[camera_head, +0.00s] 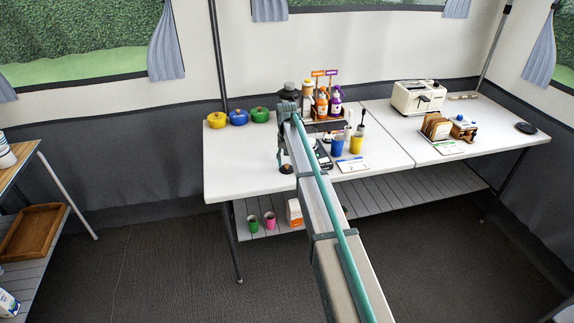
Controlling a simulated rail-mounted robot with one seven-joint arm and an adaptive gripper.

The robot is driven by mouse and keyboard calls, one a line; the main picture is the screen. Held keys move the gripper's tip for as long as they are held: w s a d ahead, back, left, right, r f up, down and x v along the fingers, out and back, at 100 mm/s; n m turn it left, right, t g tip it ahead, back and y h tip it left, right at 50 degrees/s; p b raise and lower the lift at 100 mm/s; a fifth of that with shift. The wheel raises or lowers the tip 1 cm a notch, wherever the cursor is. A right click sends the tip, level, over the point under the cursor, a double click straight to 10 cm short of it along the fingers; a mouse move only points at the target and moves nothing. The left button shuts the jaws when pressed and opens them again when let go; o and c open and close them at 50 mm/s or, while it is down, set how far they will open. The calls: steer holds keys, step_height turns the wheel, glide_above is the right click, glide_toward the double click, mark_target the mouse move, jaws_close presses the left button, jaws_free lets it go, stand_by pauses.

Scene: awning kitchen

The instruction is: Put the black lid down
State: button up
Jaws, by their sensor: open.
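A small dark round piece (286,169) sits at the front edge of the white table (238,178), directly below the end of my arm. It may be the black lid, but it is too small to be sure. My gripper (285,161) points down just above it, open. The fingertips are tiny here, and I cannot tell whether they touch the dark piece. A flat black disc (525,128) lies alone at the right end of the tables.
Yellow, blue and green pots (238,118) stand at the back left. Bottles (322,104), a blue cup (337,145) and a yellow cup (356,144) stand right of my arm. A toaster (418,97) and bread rack (437,127) are further right. The table's front left is clear.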

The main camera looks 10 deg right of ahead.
mark_target(287, 165)
step_height(287, 165, up, 10)
steer(key=b, duration=0.1)
steer(key=shift+r, duration=0.25)
